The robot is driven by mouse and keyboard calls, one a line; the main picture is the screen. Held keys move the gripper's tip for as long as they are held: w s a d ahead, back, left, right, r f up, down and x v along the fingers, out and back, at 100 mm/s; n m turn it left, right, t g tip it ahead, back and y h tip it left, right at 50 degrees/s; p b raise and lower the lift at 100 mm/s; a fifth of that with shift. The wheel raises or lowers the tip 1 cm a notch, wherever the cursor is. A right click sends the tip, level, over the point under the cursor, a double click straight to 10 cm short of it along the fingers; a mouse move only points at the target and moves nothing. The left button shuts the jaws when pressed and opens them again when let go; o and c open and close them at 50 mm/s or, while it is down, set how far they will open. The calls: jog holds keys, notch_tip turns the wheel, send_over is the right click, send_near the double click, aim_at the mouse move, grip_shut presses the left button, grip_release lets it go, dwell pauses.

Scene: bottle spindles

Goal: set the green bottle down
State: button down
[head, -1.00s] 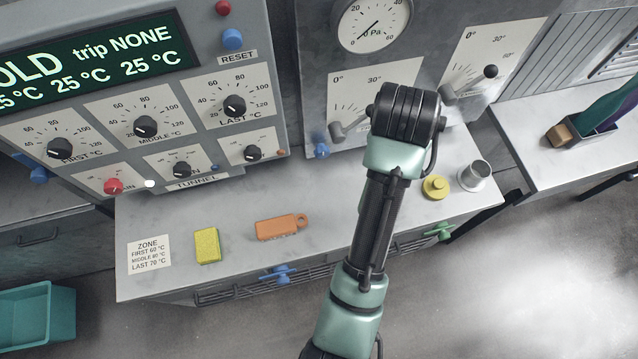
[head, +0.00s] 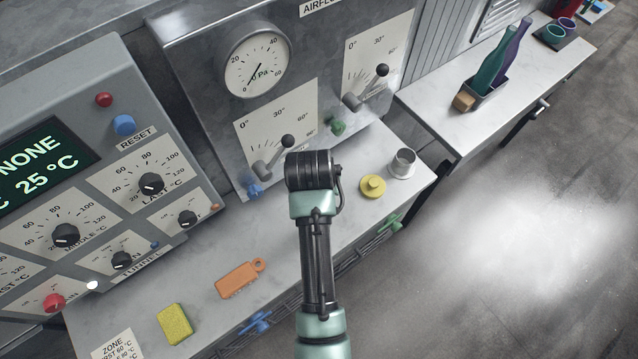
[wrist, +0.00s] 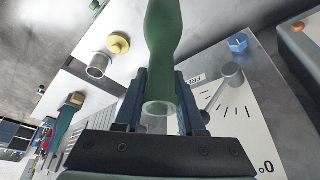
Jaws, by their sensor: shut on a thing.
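The green bottle (wrist: 164,35) is held between the two dark fingers of my gripper (wrist: 160,85) in the wrist view. Its body runs up out of the top of that picture, and a pale ring-shaped end shows between the fingers. In the head view my wrist (head: 314,172) is over the counter (head: 300,235), in front of the lever panel. My fingers and the held bottle are hidden there.
A yellow knobbed disc (head: 372,187) and a metal cup (head: 402,164) stand right of my wrist. An orange tag (head: 240,279) and yellow sponge (head: 174,324) lie to the left. Levers (head: 287,142) stick out behind. The right-hand bench (head: 445,112) has bare room before the rack.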

jog(key=shift+w+f, duration=0.1)
jog(key=shift+f, duration=0.65)
jog(key=shift+f, duration=0.2)
jog(key=c, duration=0.5)
grip_release()
jog(key=shift+r, duration=0.1)
